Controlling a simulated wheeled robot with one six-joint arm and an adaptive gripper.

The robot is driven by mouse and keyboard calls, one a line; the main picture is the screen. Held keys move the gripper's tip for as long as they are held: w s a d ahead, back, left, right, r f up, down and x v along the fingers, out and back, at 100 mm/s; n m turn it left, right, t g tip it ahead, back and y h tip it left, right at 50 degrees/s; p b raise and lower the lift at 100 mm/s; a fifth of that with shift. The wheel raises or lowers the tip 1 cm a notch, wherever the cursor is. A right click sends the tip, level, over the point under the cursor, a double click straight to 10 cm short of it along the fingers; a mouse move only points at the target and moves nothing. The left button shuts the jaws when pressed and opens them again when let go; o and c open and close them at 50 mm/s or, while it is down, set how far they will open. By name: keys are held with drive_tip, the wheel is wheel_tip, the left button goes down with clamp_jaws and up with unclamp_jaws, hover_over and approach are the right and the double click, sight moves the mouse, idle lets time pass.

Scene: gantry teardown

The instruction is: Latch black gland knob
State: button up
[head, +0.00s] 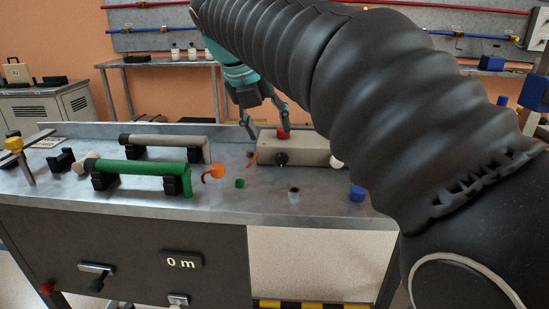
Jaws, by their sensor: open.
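A small black knob (282,158) sits on the front face of a beige box (306,152) on the metal bench; I take it to be the gland knob. My gripper (269,130) is open and points down at the box, near the red knob (283,135) on its top. One finger is left of the red knob and the other is close to it; I cannot tell whether they touch. The gripper is above the black knob and apart from it. My arm hides the box's right side.
A green cylinder (145,167) and a grey cylinder (165,140) rest on black supports at the left of the bench (240,207). An orange hooked piece (215,172), a small green piece (239,183) and a blue piece (357,193) stand nearby. My arm crosses the right side.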

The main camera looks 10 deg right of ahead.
sight(280, 155)
drive_tip(key=b+x, duration=0.1)
drive_tip(key=x, duration=0.8)
drive_tip(key=shift+f, duration=0.2)
clamp_jaws()
